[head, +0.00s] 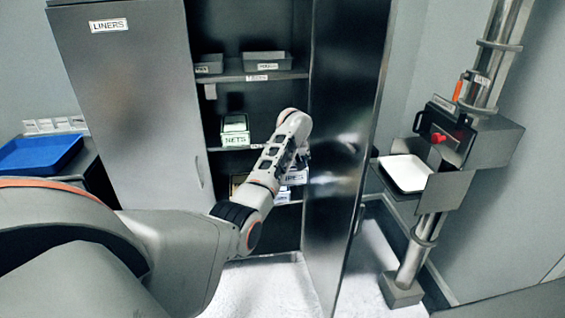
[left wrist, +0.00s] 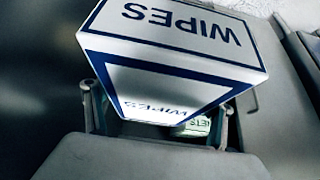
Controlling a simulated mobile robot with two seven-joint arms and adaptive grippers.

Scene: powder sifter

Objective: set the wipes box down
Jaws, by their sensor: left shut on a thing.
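The wipes box (left wrist: 170,62), white with blue borders and WIPES lettering, fills the upper middle of the left wrist view. My left gripper (left wrist: 157,102) is shut on it, with one finger at each side. In the head view a white box (head: 297,177) with letters ending in "IPES" shows beside my left arm at the lower shelf level of the open cabinet. My arm hides part of it and the gripper fingers there. Whether the box touches a shelf cannot be told. My right gripper is in neither view.
The cabinet's right door (head: 345,130) stands open close to my arm. A NETS box (head: 235,130) sits on the middle shelf; grey bins (head: 267,61) stand above. A blue tray (head: 40,153) is at left. A machine (head: 465,140) with a white tray (head: 405,173) is at right.

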